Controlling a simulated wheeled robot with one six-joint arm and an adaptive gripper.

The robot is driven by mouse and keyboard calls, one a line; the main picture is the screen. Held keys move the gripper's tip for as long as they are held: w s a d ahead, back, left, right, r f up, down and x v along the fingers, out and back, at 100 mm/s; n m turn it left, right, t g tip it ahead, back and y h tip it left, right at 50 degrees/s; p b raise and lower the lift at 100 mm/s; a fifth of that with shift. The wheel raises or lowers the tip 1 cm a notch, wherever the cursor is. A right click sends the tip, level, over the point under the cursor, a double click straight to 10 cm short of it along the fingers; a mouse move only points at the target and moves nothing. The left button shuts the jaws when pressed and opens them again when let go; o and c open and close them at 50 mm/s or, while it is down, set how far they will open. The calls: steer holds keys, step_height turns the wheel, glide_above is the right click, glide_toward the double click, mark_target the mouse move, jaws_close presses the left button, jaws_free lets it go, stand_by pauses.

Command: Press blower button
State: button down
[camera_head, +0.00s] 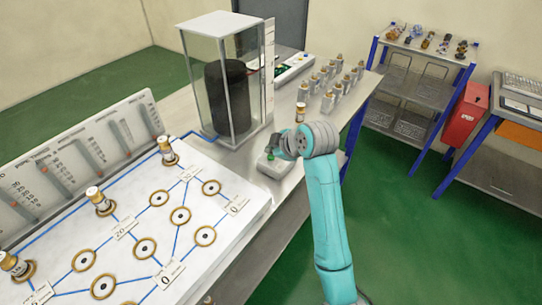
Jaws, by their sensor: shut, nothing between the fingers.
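A small grey box (273,169) sits on the metal table just right of the glass-sided case. A green button (270,157) shows on its top. My gripper (273,150) is at the end of my teal and grey arm, pointing down directly over the button. It looks shut and holds nothing. The fingertips are small and partly hidden by the wrist, so I cannot tell whether they touch the button.
A clear case (213,95) with a dark cylinder stands behind the box. A white board (205,245) with gold-ringed holes fills the left front. Several small capped jars (330,102) stand behind the gripper. Shelves (410,90) and a red box (465,115) are at right.

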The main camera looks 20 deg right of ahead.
mark_target(272, 157)
steer(key=shift+r, duration=0.25)
steer(key=shift+r, duration=2.5)
